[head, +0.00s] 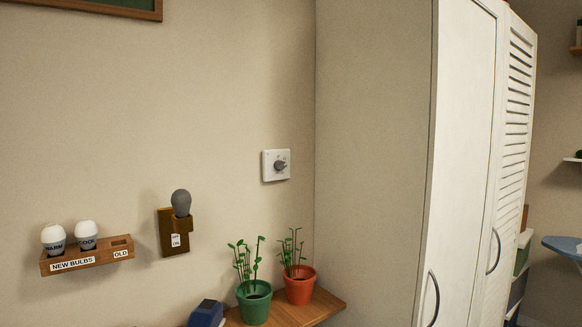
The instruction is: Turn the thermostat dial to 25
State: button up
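The thermostat (267,176) is a white square plate on the beige wall, left of the white wardrobe. Its grey dial (281,165) sticks out from the middle of the plate. The numbers on it are too small to read, so I cannot tell its setting. My gripper is not in view, and nothing touches the dial.
Below the thermostat, a green pot (255,305) and an orange pot (299,288) with plants stand on a wooden shelf (322,305). A blue object (207,314) is beside them. A bulb holder (168,240) and a bulb rack (92,259) are left. The wardrobe (375,160) stands close right.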

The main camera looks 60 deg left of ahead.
aim_at(279, 166)
jog(key=i, duration=0.15)
jog(key=u, duration=0.15)
jog(key=k, duration=0.2)
jog(key=u, duration=3)
jog(key=i, duration=0.55)
jog(key=z, duration=0.05)
